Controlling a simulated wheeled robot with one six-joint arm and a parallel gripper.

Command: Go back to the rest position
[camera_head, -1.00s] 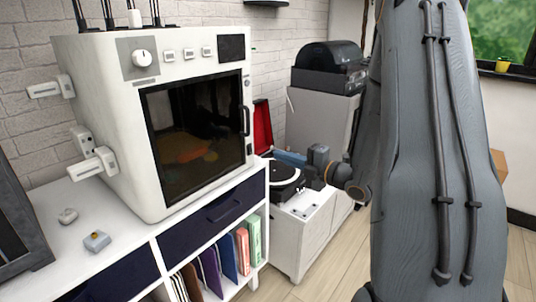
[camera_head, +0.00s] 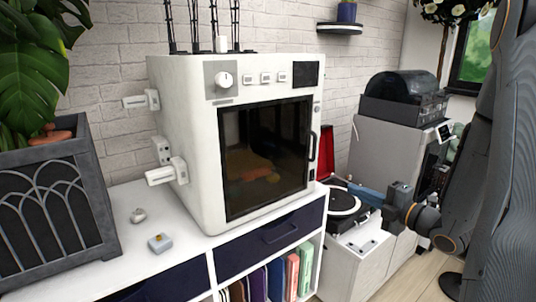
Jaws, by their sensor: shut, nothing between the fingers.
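My gripper (camera_head: 358,189) shows at the lower right of the head view, at the end of my dark grey arm. Its blue-grey fingers point left, in front of the record player (camera_head: 349,204) in the picture. It is shut, with nothing seen held in it. I cannot tell its exact distance from the record player.
A white oven-like machine (camera_head: 195,140) with a dark glass door stands on a white shelf unit (camera_head: 118,205). Two small objects lie there, near a dark planter (camera_head: 85,160). A grey cabinet (camera_head: 378,140) stands behind the record player. Wooden floor (camera_head: 425,275) shows at lower right.

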